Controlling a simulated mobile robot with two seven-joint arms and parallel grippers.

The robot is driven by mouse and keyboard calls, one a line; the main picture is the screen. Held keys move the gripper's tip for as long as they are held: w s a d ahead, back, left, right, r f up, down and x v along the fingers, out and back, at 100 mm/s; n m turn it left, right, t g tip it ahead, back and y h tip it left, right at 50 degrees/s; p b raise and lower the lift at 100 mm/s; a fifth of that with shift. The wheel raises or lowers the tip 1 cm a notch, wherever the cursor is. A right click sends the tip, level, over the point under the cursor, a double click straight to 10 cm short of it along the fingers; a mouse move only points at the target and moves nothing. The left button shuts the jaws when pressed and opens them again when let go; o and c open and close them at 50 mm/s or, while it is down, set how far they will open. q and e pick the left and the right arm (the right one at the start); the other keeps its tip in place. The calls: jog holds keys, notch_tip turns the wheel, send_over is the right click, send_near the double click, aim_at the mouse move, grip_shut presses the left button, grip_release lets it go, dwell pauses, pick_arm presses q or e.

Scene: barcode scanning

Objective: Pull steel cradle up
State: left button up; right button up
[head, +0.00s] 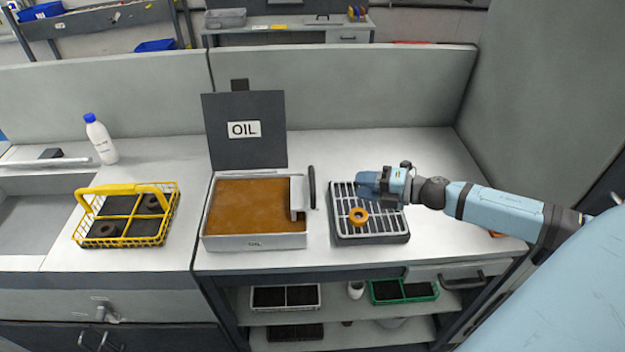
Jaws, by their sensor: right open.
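A steel cradle (297,198) hangs at the right end of the oil bath. A dark upright handle (311,187) stands at its right side. Any part of the cradle under the brown oil (250,207) is hidden. The bath's metal tray (255,242) sits on the worktop, with its dark "OIL" lid (244,150) raised behind it. My right gripper (364,184) is over the slatted drip rack, to the right of the handle and apart from it. It is open, and I see nothing held. My left gripper is not in view.
An orange ring (358,216) lies on the drip rack (375,238). A yellow wire basket (125,242) with dark blocks stands left of the bath. A white bottle (100,140) stands near the sink. The worktop behind the rack is clear. Shelves below hold several trays.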

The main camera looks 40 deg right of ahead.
aim_at(313, 178)
jog(key=p+x, duration=0.2)
jog(key=x, duration=1)
jog(key=shift+w+a+p, duration=0.15)
jog(key=shift+w+p, duration=0.1)
jog(key=shift+p, duration=0.15)
jog(key=shift+w+a+f, duration=0.2)
jog(key=shift+w+a, duration=0.1)
jog(key=shift+w, duration=0.1)
grip_shut()
